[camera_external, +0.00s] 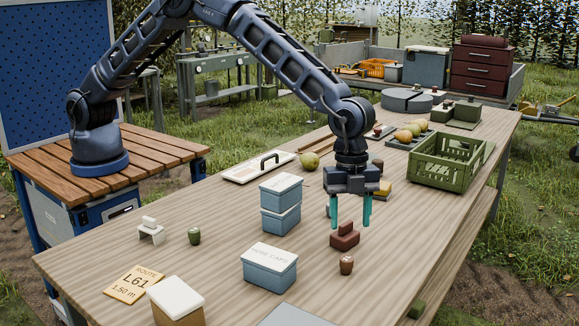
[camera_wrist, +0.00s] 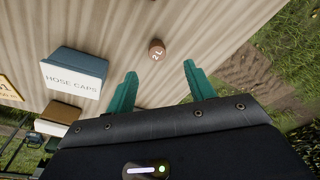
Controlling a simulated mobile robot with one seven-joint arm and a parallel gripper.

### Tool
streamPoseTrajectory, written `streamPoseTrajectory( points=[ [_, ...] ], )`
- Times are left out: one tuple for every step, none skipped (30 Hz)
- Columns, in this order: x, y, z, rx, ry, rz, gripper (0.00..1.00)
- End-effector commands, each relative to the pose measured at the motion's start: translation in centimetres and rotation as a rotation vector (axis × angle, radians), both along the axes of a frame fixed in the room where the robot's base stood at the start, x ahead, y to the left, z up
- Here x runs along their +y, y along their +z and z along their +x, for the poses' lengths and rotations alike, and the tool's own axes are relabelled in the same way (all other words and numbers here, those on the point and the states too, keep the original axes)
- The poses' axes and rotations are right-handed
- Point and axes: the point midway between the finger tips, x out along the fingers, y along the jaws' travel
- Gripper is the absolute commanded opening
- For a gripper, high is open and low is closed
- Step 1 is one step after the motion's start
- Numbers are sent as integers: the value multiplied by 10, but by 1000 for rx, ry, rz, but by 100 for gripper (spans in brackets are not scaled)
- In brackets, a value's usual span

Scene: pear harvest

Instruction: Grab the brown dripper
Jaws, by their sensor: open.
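A small brown dripper (camera_external: 346,265) stands on the wooden table, near its right front part. In the wrist view the brown dripper (camera_wrist: 156,50) shows a "2L" mark on its top, beyond the fingertips and roughly centred between them. My gripper (camera_external: 350,222) points down above the table, behind the dripper. In the wrist view my gripper (camera_wrist: 160,86) has its two teal fingers spread, with only bare table between them. Nothing hides the dripper in either view.
A red-brown block (camera_external: 344,238) sits below my gripper, close behind the dripper. A blue "HOSE CAPS" box (camera_external: 269,272) stands left of the dripper. A green dripper (camera_external: 194,236) is farther left. A green crate (camera_external: 450,170) is behind right. The table's right edge is near.

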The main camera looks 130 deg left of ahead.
Motion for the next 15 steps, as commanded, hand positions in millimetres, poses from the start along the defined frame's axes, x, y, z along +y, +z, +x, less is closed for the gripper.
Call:
streamPoseTrajectory(
  points=[
    [-1, -5, 0, 1, 0, 0, 54],
    [-1, -8, 0, 2, 0, -1, 54],
    [-2, -13, 1, 3, 0, 0, 54],
    [-3, -17, 1, 4, 0, -1, 54],
    [-3, -21, 1, 4, 0, -1, 54],
    [-4, -26, 2, 4, 0, -1, 54],
    [-5, -31, 2, 2, 0, -1, 54],
    [-5, -35, 3, 2, 0, -1, 54],
    [-6, -41, 3, 3, 0, 0, 54],
    [-6, -44, 4, 3, 0, 0, 54],
    [-7, -47, 4, 2, 0, -1, 54],
    [-7, -49, 5, 1, 0, 0, 54],
    [-7, -51, 5, 1, 0, 0, 54],
    [-7, -52, 5, 1, 0, 0, 54],
    [-8, -54, 5, 1, 0, 0, 54]
  ],
)
